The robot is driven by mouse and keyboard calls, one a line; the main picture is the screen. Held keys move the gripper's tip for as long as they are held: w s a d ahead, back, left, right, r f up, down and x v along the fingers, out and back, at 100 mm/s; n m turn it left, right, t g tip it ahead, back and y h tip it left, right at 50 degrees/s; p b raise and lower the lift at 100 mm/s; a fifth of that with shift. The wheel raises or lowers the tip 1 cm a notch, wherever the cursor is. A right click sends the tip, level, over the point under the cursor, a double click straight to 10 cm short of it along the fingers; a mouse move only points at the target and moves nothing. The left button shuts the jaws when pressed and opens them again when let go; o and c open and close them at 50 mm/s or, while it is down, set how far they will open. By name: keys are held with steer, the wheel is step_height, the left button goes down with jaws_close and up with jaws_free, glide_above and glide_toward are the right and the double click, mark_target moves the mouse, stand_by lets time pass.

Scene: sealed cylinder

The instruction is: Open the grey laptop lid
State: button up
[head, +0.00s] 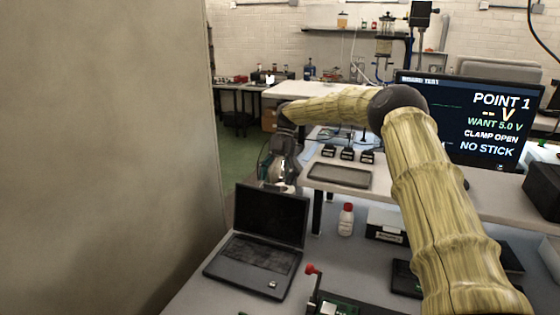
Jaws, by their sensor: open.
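The grey laptop (256,245) stands on the lower bench at the left, near the wall. Its lid (271,214) is raised and tilted back, with the dark screen facing me and the keyboard (260,253) in plain view. My gripper (278,182) is behind and above the lid, at the end of my bamboo-patterned arm. It is open and seems empty. The tips are small and partly hidden by the lid's top edge, so I cannot tell whether they touch it.
A raised shelf holds a grey tray (340,175) and a monitor (468,122). A white bottle with a red cap (346,220) stands below the shelf. A red-knobbed device (311,271) and a green board (338,306) are right of the laptop. A wall (105,150) closes the left.

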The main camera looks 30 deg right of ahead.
steer(key=v, duration=0.9)
steer(key=shift+w+d+r, duration=0.2)
steer(key=shift+d, duration=0.1)
